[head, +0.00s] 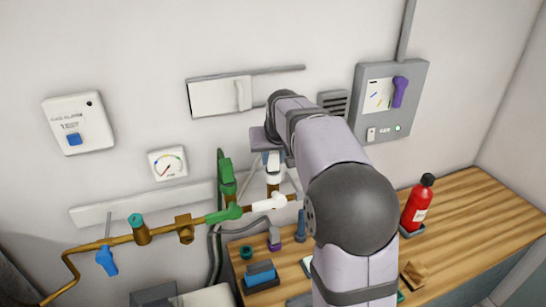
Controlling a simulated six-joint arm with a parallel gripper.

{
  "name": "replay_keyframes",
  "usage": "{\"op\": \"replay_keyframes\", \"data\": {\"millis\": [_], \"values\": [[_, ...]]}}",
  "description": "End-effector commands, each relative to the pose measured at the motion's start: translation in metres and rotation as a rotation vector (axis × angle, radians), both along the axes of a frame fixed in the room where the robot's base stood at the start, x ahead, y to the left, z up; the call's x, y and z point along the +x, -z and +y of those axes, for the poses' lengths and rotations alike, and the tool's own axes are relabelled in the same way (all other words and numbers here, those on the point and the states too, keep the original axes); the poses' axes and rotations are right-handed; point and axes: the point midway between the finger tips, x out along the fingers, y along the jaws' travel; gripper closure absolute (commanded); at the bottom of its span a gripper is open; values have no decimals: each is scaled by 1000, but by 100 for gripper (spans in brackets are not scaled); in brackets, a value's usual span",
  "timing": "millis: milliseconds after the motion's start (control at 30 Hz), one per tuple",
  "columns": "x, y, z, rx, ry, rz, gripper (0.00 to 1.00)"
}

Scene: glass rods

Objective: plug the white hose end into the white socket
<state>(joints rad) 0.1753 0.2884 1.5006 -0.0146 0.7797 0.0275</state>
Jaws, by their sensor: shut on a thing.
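The white socket (270,204) is a white fitting near the right end of the brass pipe, just right of a green fitting. The white hose end (273,170) is upright above and behind the pipe, directly below my gripper (270,152). My gripper is shut on it, with the fingers largely hidden by my own arm. The white hose end and the socket appear close together in the picture. I cannot tell their exact distance or whether they touch.
A green upright part (227,175) stands left of my gripper. The brass pipe (160,232) carries valves. A wooden counter (455,215) below holds a red extinguisher (416,206) and a blue block (261,274). A grey box (390,105) and a white panel (215,97) are on the wall.

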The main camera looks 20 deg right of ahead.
Motion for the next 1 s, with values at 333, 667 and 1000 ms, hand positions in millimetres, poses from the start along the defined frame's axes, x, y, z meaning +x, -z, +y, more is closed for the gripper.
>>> {"op": "replay_keyframes", "data": {"millis": [333,667,1000], "values": [[0,4,0,0,0,-1,67],[-1,2,0,0,0,1,67],[-13,-18,3,0,0,0,67]]}}
